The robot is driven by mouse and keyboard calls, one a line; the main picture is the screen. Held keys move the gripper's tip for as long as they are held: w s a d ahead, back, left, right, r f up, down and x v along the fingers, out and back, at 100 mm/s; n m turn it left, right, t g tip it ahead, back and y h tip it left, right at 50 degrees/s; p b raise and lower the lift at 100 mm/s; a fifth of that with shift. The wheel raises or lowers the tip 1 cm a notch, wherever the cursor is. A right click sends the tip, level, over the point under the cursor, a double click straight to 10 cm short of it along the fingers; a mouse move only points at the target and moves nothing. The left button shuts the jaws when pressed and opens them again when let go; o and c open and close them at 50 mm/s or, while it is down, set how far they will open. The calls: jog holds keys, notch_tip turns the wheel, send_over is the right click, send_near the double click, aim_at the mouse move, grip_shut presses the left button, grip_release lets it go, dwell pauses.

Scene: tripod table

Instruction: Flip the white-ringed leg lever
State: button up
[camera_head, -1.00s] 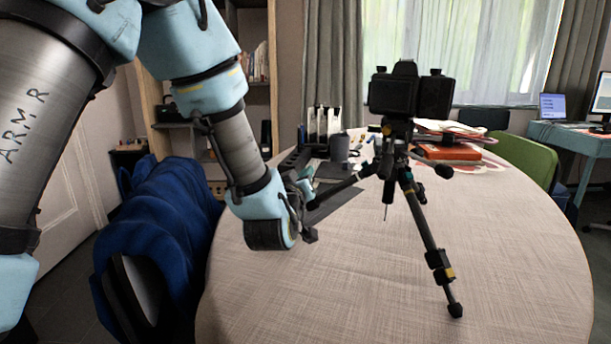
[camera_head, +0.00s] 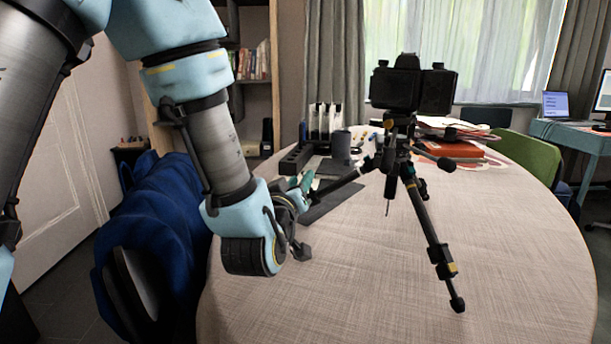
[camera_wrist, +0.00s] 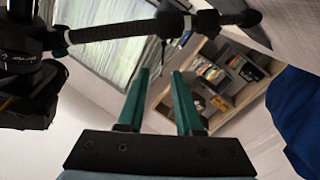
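A black tripod (camera_head: 392,150) with a camera (camera_head: 412,88) on top stands on the table (camera_head: 370,270). One leg points to the front right and has yellow-marked clamps (camera_head: 442,262). Another leg (camera_head: 340,188) reaches left toward my gripper (camera_head: 305,183). In the wrist view that leg (camera_wrist: 115,31) crosses the top of the picture, with a dark clamp (camera_wrist: 172,22) and a thin pale band beside it. I cannot clearly make out the lever. My gripper (camera_wrist: 160,74) has its two green fingers apart and empty, with the tips just short of the leg in the picture.
A blue-draped chair (camera_head: 160,230) stands left of the table. Books and papers (camera_head: 450,150), a dark cup (camera_head: 341,146) and a dark organiser (camera_head: 296,158) lie behind the tripod. A green chair (camera_head: 528,158) is at the right. The front of the table is clear.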

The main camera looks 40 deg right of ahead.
jog(key=shift+b+v, duration=1.9)
jog(key=shift+b, duration=1.05)
jog(key=shift+r, duration=0.1)
